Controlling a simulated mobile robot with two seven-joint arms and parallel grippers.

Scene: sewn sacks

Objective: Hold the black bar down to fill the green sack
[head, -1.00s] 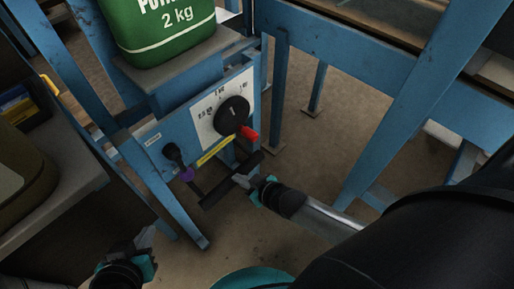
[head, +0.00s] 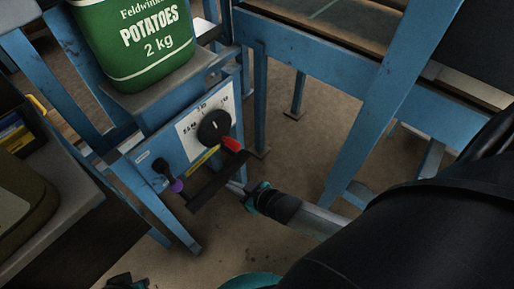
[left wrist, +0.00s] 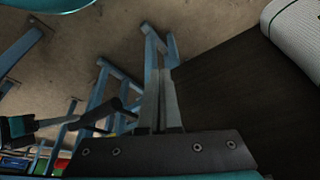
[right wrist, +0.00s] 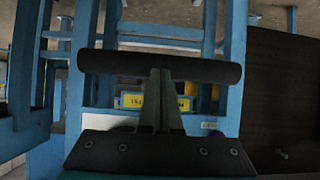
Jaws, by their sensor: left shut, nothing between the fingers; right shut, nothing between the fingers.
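The green potato sack (head: 140,45), marked 2 kg, stands upright on a grey shelf above the blue control panel. The black bar (head: 208,190) crosses in front of the panel's lower edge. My right gripper (head: 238,188) is shut and empty, with its tips at the bar's middle. In the right wrist view the bar (right wrist: 110,63) lies across the closed fingertips (right wrist: 160,75); they look close or touching, but I cannot tell if they press. My left gripper (head: 128,281) is at the bottom edge, away from the bar. In the left wrist view its fingers (left wrist: 165,100) are shut and empty.
The panel (head: 150,160) carries a black dial (head: 214,125), a red part (head: 232,144), a yellow strip and a black knob with a purple piece. Blue frame legs (head: 370,110) stand to the right. A grey bench (head: 70,180) is at left. Bare floor lies below.

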